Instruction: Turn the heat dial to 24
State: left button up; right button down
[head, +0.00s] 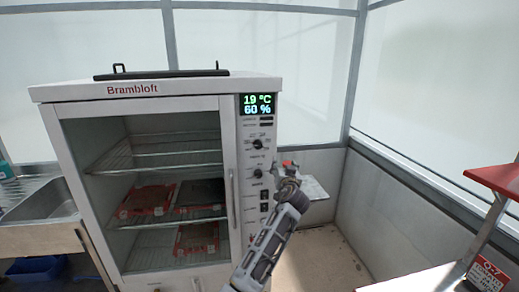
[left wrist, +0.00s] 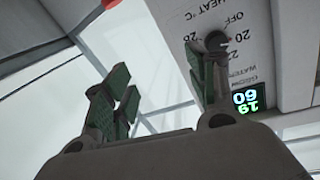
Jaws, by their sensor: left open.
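The heat dial (head: 258,144) is the upper dark knob on the white panel at the cabinet's right side, below the display. The display (head: 258,104) reads 19 °C and 60 %. My left gripper (head: 287,166) is open and empty, right of the panel and lower than the dial. In the left wrist view one finger of the left gripper (left wrist: 160,85) overlaps the dial's edge; contact cannot be told. My right gripper is out of view.
A second knob (head: 258,174) and several switches sit below the heat dial. The cabinet's glass door has a vertical handle (head: 234,197) left of the panel. A red-topped stand (head: 495,180) is at the right, a sink (head: 38,208) at the left. Floor right of the cabinet looks clear.

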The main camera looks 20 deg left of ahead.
pick_arm(q)
jog(key=s+a+r+n+g+y, duration=0.1)
jog(key=s+a+r+n+y, duration=0.2)
jog(key=n, duration=0.3)
jog(key=shift+s+a+r+g+y, duration=0.4)
jog(key=shift+s+a+r, duration=0.15)
jog(key=shift+a, duration=0.25)
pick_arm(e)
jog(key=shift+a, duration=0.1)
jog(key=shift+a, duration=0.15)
